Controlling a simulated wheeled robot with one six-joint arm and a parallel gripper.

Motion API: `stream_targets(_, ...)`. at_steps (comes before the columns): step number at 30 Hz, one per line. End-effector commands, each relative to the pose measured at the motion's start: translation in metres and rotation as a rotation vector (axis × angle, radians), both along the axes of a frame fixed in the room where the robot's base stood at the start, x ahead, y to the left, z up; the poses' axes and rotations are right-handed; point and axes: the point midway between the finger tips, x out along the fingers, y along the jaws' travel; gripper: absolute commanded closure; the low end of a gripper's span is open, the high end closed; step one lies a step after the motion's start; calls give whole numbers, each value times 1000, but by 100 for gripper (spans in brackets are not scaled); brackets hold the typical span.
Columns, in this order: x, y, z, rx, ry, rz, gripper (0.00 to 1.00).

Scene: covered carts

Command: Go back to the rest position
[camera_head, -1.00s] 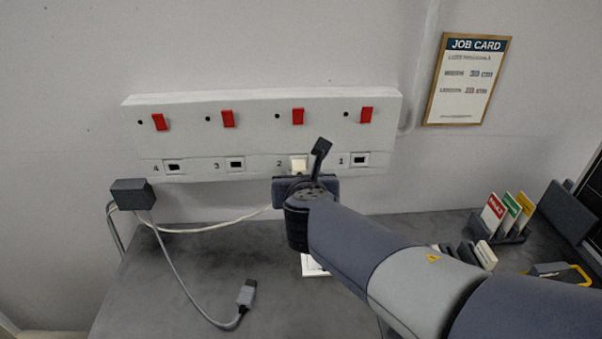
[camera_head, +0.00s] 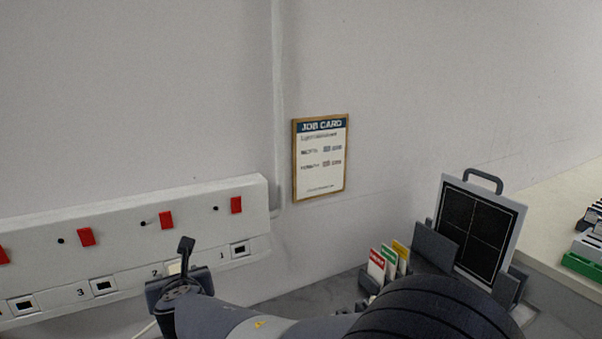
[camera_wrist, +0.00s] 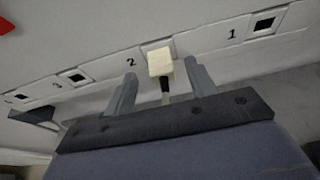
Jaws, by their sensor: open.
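My gripper (camera_wrist: 164,86) is open in the wrist view. Its two fingers stand on either side of a cream plug (camera_wrist: 160,62) that sits at socket 2 of the white wall panel (camera_wrist: 205,48). In the head view, my arm reaches in from the bottom to the panel (camera_head: 120,215).
Red switches (camera_head: 166,220) line the panel above the sockets. A job card (camera_head: 320,158) hangs on the wall. A rack of coloured cards (camera_head: 390,262) and a dark framed panel with a handle (camera_head: 478,230) stand to the right. A green tray (camera_head: 583,263) lies at the far right.

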Motion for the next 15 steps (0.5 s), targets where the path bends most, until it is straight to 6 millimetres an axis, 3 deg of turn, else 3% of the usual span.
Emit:
stream_targets(9, 33, 18, -16, -1, 1, -1, 47)
stream_targets(15, 28, 16, -17, 0, 0, 1, 47)
